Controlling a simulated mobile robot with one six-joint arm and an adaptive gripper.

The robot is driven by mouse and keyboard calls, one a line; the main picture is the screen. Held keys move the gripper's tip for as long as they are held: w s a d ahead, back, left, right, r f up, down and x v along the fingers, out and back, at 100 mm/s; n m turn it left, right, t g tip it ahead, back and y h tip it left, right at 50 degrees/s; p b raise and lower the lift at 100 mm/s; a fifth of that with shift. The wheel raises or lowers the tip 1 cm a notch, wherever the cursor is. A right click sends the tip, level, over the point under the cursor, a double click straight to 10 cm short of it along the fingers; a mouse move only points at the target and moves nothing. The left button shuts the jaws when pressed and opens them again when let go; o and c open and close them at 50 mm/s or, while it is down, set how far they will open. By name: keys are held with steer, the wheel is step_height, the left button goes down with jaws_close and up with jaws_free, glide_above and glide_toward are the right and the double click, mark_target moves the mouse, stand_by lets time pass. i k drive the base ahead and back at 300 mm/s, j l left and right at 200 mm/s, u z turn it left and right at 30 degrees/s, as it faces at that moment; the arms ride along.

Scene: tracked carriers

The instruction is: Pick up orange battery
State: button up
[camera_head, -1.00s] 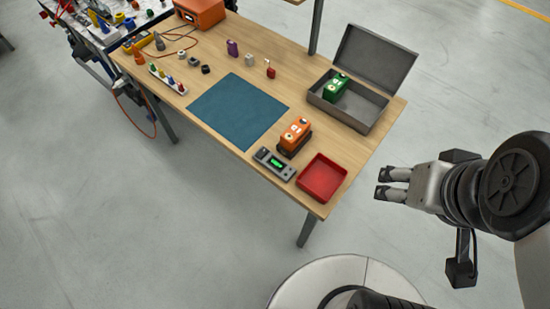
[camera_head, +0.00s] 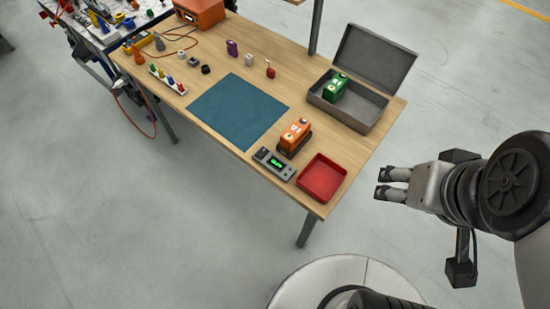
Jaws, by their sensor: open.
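The orange battery (camera_head: 295,132) is a small block with a dark base. It stands on the wooden table (camera_head: 228,72) near the front right, between the blue mat and the red tray. My gripper (camera_head: 379,184) is open and empty. It is off the table's right side, over the floor in the picture, right of the red tray and well apart from the battery. Its fingers point left.
A red tray (camera_head: 322,178) and a grey meter with a green display (camera_head: 274,163) sit close to the battery. An open grey case (camera_head: 345,109) holds a green battery (camera_head: 335,88), its lid raised. The blue mat (camera_head: 238,110) is bare.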

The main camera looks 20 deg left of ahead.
mark_target(297, 132)
steer(key=i+j, duration=0.1)
steer(key=j, duration=0.25)
steer(key=i+j, duration=0.15)
steer(key=j, duration=0.15)
steer(key=i+j+z, duration=0.1)
steer(key=j, duration=0.25)
steer(key=i+j, duration=0.1)
steer(key=j, duration=0.25)
